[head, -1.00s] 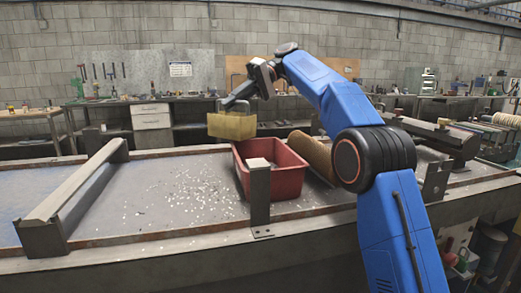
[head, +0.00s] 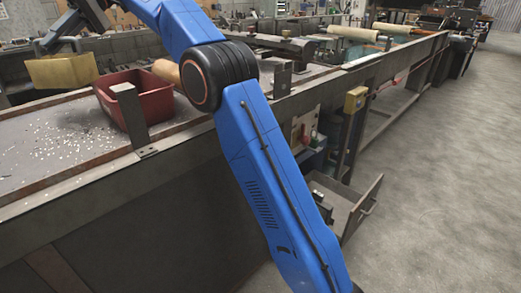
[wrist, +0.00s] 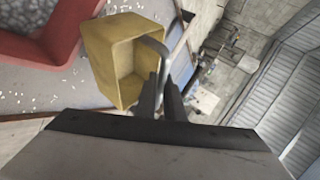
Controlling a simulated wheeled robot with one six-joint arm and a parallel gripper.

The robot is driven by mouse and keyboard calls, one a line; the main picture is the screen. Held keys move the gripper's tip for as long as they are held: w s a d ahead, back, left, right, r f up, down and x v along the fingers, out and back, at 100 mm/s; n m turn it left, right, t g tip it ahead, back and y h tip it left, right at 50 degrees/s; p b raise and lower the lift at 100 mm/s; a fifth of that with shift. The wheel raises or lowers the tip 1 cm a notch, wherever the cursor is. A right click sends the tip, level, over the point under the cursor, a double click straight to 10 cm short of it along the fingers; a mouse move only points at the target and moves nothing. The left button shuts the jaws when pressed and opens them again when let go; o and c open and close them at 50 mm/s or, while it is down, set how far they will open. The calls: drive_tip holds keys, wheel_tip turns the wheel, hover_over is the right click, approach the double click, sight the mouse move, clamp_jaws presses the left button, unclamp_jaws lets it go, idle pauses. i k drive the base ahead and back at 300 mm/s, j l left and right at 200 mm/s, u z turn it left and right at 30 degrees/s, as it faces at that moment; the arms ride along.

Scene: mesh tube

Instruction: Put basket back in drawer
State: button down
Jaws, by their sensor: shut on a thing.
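The yellow basket (head: 64,72) hangs in the air at the upper left of the head view, above the bench and left of the red bin. My gripper (head: 50,42) is above it, shut on its grey handle. In the wrist view the basket (wrist: 108,62) is open-sided and looks empty, and my fingers (wrist: 166,95) close on the handle. An open drawer (head: 352,205) juts out low from the bench at the right of the head view. A dark item lies at its near left; part of its inside is hidden by my arm.
The red bin (head: 150,92) stands on the bench beside an upright metal bracket (head: 129,115). White chips (head: 62,138) lie scattered on the bench top. A yellow box (head: 355,99) is fixed on the bench side above the drawer. The concrete floor (head: 430,180) at the right is clear.

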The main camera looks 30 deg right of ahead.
sight(332, 195)
drive_tip(key=k+j+z, duration=0.1)
drive_tip(key=z, duration=0.25)
drive_tip(key=k+z, duration=0.1)
drive_tip(key=z, duration=1.75)
drive_tip(key=i+l+z, duration=0.2)
drive_tip(key=i+z, duration=0.55)
drive_tip(key=i, duration=0.8)
drive_tip(key=i+l, duration=0.1)
drive_tip(key=i, duration=0.65)
drive_tip(key=i+u, duration=0.1)
drive_tip(key=u, duration=0.85)
drive_tip(key=i+l+u, duration=0.1)
drive_tip(key=u, duration=0.35)
